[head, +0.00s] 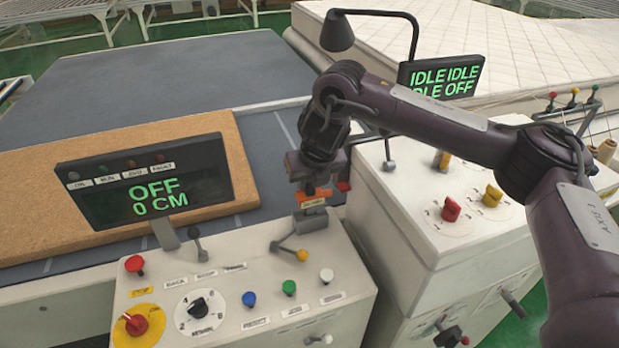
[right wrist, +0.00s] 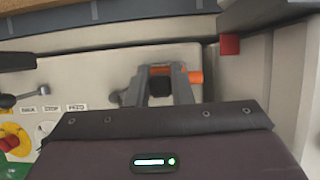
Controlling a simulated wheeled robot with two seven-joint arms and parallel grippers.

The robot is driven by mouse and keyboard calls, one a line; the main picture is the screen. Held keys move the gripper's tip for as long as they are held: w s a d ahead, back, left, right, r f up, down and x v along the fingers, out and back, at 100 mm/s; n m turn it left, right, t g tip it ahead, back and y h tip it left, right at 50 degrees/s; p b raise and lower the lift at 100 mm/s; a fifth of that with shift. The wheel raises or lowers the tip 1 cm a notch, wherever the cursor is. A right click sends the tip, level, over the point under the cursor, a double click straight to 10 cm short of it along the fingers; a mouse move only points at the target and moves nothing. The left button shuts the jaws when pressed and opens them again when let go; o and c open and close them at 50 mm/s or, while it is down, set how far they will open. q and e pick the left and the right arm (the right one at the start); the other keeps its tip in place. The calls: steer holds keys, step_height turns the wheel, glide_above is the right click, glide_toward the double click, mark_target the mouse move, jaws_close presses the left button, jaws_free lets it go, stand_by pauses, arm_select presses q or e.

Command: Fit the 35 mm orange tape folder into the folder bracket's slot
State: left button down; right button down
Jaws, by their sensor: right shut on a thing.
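The orange tape folder (head: 318,193) is held in my right gripper (head: 308,190), above the right end of the front control panel. In the right wrist view the fingers of the right gripper (right wrist: 162,92) are shut on the folder, and its orange end (right wrist: 195,76) sticks out to the right. The grey folder bracket (head: 310,221) stands on the panel right under the gripper in the head view. Its slot is hidden, and I cannot tell whether the folder touches the bracket. My left gripper is not in view.
A lever with an orange knob (head: 302,255) is close below the bracket. A display reading OFF, 0 CM (head: 145,190) stands at the panel's left. The sewing machine housing (head: 430,215) rises close on the right. A red block (right wrist: 230,44) shows near the folder.

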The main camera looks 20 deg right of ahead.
mark_target(310, 191)
steer(key=shift+f+b, duration=1.3)
steer(key=shift+f, duration=0.7)
steer(key=c, duration=1.2)
jaws_free()
steer(key=shift+s+r, duration=0.1)
steer(key=shift+r, duration=0.25)
steer(key=v, duration=0.7)
steer(key=shift+p, duration=0.45)
steer(key=shift+s, duration=0.2)
